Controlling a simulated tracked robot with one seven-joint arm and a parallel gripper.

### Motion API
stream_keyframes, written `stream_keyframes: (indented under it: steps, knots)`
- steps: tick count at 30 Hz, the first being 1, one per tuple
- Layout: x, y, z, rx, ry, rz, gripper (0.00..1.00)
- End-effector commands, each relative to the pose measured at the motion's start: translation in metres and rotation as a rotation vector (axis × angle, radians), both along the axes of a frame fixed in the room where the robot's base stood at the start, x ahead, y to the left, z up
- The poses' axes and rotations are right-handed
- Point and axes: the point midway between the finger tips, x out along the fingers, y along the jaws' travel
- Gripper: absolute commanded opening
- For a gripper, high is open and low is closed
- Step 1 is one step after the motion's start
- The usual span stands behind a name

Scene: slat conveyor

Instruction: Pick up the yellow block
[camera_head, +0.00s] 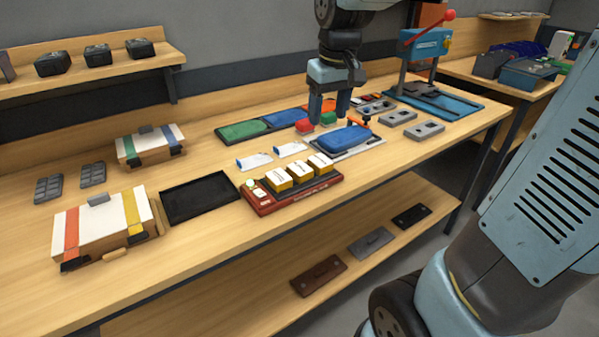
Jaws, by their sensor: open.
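Three yellow blocks with white tops stand in a row on a red tray (292,203) near the front of the bench: a left one (278,183), a middle one (300,175) and a right one (320,165). I cannot tell which of them is meant. My gripper (329,117) points down behind and above the tray, apart from the yellow blocks. Its two fingers are spread, with nothing seen held. A green piece (327,119) shows between and below the fingertips, and a red piece (304,126) sits by the left finger; whether they touch is unclear.
A blue tray piece (345,140) lies in front of the gripper. Green (241,131) and blue trays lie to its left. A black tray (199,198) and white-topped boxes (103,228) stand further left. A blue press with a red lever (427,45) stands at right.

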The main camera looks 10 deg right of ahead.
Motion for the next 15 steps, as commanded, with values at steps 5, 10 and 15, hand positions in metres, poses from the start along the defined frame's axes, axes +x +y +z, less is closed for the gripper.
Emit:
stream_keyframes:
  steps: [5, 10, 15]
  knots:
    - [0.038, 0.019, -0.023, -0.019, 0.081, 0.07, 0.6]
    - [0.063, 0.033, -0.041, -0.034, 0.135, 0.12, 0.6]
    - [0.074, 0.04, -0.051, -0.041, 0.162, 0.144, 0.6]
